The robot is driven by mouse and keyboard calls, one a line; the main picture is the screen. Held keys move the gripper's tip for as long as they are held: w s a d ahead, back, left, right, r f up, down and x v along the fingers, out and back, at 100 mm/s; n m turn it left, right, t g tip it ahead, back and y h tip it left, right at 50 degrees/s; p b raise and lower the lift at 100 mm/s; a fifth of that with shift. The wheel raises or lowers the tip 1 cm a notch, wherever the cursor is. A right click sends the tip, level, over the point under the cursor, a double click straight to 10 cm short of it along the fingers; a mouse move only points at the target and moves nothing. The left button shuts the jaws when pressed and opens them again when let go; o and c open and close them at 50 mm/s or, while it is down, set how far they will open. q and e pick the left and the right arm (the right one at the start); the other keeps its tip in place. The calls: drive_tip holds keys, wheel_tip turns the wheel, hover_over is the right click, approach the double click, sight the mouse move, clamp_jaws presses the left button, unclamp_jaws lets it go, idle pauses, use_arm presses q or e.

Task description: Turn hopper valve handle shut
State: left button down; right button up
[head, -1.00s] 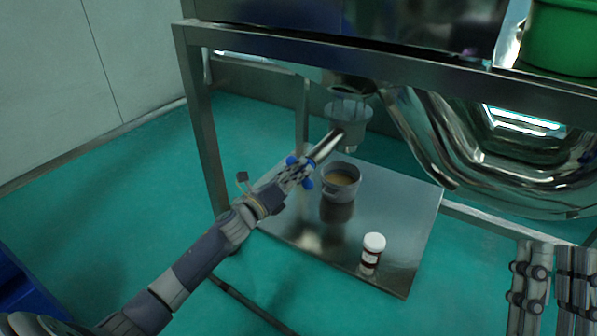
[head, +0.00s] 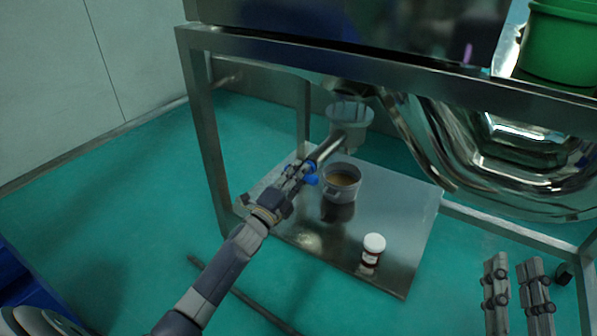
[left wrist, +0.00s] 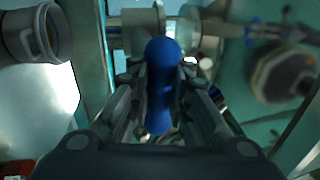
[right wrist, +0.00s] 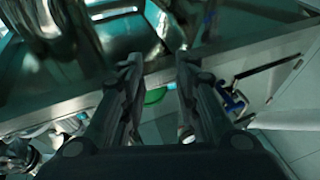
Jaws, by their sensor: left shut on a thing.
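The blue valve handle (head: 312,180) is on the metal pipe (head: 327,147) that runs from the outlet under the frame. My left gripper (head: 300,172) is at the handle and covers part of it. In the left wrist view the blue handle (left wrist: 162,85) stands between the fingers, and my left gripper (left wrist: 160,95) is shut on it. My right gripper (right wrist: 155,75) is open and empty, with a clear gap between its fingers. It is at the lower right of the head view (head: 517,280), away from the handle.
A metal pot (head: 340,195) with tan contents stands on the steel plate (head: 400,205) below the outlet cup (head: 350,116). A white-capped bottle (head: 373,250) stands near its front edge. A metal frame leg (head: 208,140) is close to my left arm. A green bucket (head: 562,45) sits above.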

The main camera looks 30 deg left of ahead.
use_arm(q)
drive_tip(key=shift+n, duration=0.5)
use_arm(e)
drive_tip(key=shift+w+f+g, duration=0.2)
drive_tip(key=shift+f+g, duration=0.2)
drive_tip(key=shift+f, duration=0.25)
use_arm(q)
drive_tip(key=c, duration=1.5)
unclamp_jaws()
drive_tip(key=shift+a, duration=0.1)
drive_tip(key=shift+o, duration=0.2)
drive_tip(key=d+v, duration=0.1)
drive_tip(key=v, duration=1.1)
drive_tip(key=shift+a, duration=0.4)
